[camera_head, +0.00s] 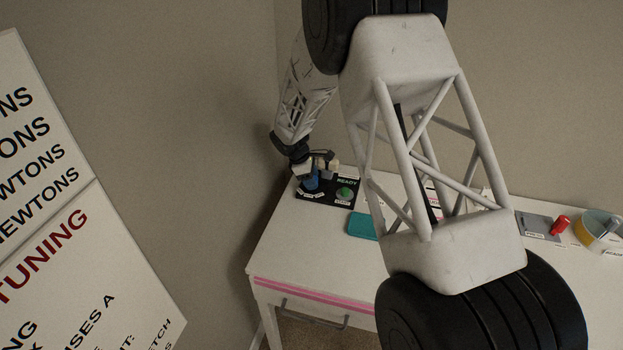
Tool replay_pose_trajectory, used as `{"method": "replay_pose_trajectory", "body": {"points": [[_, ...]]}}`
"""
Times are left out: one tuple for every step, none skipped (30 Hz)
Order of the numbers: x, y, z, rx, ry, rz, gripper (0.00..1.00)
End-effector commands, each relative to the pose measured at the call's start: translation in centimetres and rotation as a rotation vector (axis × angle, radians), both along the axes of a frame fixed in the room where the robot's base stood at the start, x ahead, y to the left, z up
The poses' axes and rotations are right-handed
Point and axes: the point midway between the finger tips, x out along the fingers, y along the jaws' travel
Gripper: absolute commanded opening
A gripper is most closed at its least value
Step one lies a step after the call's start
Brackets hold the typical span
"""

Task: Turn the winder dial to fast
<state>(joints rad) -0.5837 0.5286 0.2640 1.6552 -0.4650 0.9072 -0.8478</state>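A black panel (316,201) sits at the far left corner of the white table. It carries a blue knob (311,184), which looks like the winder dial, with small white labels below it. A green button (345,193) under the word READY is to its right. My gripper (314,169) is at the blue knob, reaching down from above and partly covering it. Whether its fingers touch or close on the knob is too small to tell. The dial's pointer and setting cannot be read.
A teal block (361,226) lies in front of the panel. A grey plate (538,228) with a red handle (560,225) and a yellow-rimmed round device (597,236) stand at the right. A large text board (75,215) fills the left. My arm hides the table's middle.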

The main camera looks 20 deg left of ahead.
Motion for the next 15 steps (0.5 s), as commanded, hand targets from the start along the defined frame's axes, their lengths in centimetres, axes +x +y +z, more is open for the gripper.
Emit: {"method": "replay_pose_trajectory", "body": {"points": [[0.01,0.0,0.0,0.0,0.0,0.0,0.61],[0.01,0.0,0.0,0.0,0.0,0.0,0.63],[0.01,0.01,0.01,0.0,0.0,0.0,0.63],[0.02,0.01,0.01,0.0,0.0,0.0,0.63],[0.02,0.0,0.0,0.0,0.0,0.0,0.63],[0.02,0.01,0.01,0.0,0.0,0.0,0.63],[0.02,0.01,0.01,0.0,0.0,0.0,0.63],[0.02,0.01,0.01,0.0,0.0,0.0,0.63],[0.02,0.02,0.03,0.0,-0.001,0.0,0.63],[0.02,0.02,0.05,0.0,-0.001,0.0,0.63],[0.02,0.05,0.1,0.0,-0.001,0.0,0.63],[0.01,0.08,0.19,0.0,-0.001,0.0,0.63],[0.02,0.13,0.3,0.0,-0.001,0.0,0.63],[0.01,0.18,0.43,0.0,-0.001,0.0,0.63],[-0.01,0.27,0.66,0.0,-0.001,0.0,0.63]]}}
